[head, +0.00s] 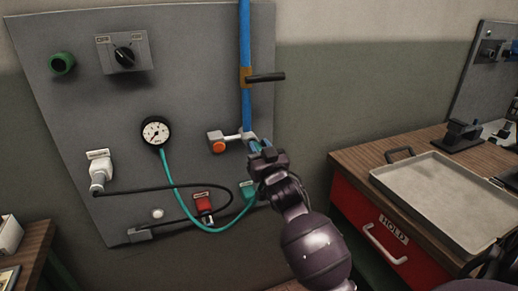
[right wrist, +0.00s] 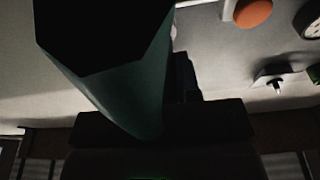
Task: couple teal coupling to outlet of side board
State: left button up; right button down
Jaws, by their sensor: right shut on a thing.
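The grey side board (head: 75,110) carries a blue pipe (head: 245,45) with a white branch and an orange-ended valve (head: 218,146). The outlet is at this branch (head: 246,136), partly hidden by my right gripper (head: 262,156). My right gripper is shut on the teal coupling (right wrist: 135,95), which fills the middle of the right wrist view, its wide dark end towards the top. In the head view the gripper mostly hides the coupling. A small blue-teal part shows between gripper and branch; I cannot tell whether they touch. My left gripper is not in view.
A teal hose (head: 180,202) hangs from the gauge (head: 155,132) to a teal labelled fitting (head: 248,191) beside a red one (head: 203,203). A black hose (head: 150,188) crosses the board. A tray (head: 440,196) lies on the red-drawer bench at the right.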

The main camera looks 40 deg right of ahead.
jog(key=shift+w+d, duration=0.15)
jog(key=shift+w, duration=0.3)
jog(key=c, duration=0.7)
grip_release()
jog(key=shift+w, duration=0.1)
jog(key=shift+c, duration=0.2)
jog(key=v, duration=1.1)
